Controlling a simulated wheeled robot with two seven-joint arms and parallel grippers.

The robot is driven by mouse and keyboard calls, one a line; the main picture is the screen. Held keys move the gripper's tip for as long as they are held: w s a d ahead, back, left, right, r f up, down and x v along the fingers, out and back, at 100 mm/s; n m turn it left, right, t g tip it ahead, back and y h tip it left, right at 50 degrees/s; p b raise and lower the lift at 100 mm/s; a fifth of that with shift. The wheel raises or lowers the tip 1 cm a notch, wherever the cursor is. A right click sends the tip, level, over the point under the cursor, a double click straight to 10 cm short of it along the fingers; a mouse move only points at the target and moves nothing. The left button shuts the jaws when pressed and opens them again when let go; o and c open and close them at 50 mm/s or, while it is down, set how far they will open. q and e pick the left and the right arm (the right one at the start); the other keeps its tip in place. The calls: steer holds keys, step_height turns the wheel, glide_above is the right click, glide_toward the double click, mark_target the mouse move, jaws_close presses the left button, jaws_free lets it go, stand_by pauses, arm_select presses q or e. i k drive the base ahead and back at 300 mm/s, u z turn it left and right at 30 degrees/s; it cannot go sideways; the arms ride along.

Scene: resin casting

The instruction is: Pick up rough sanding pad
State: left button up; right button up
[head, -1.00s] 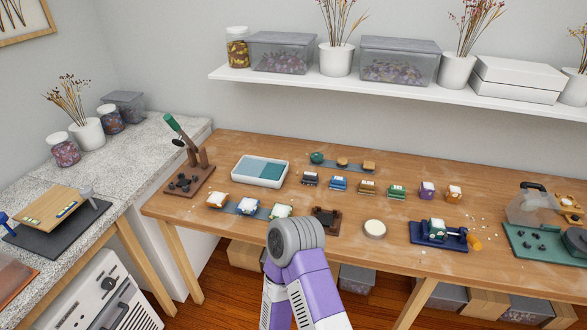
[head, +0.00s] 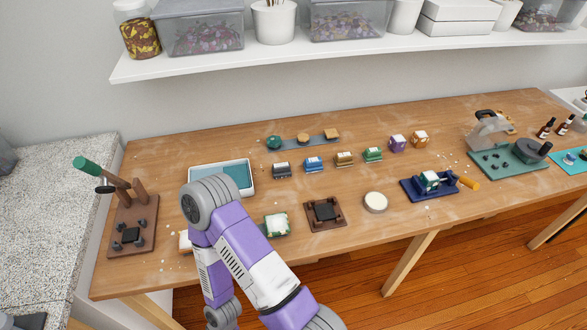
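I cannot tell which item is the rough sanding pad. Along the table's front left are small blocks with whitish tops: a green-sided one (head: 276,225) in plain view, and an orange-edged one (head: 184,242) mostly hidden behind my purple and white arm. A row of small blocks with pale tops stands farther back, including a black one (head: 281,171), a blue one (head: 314,164), a brown one (head: 344,159) and a green one (head: 373,155). Neither of my grippers shows; only the bent arm is in view, over the front left of the table.
A white tray with a teal inside (head: 249,189) lies behind my arm. A brown press with a green handle (head: 131,235) stands at left. A dark brown fixture (head: 325,213), a round pale disc (head: 376,202) and a blue vise (head: 416,193) line the front. A shelf (head: 300,55) overhangs the back.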

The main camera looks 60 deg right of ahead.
mark_target(282, 170)
steer(key=z, duration=2.05)
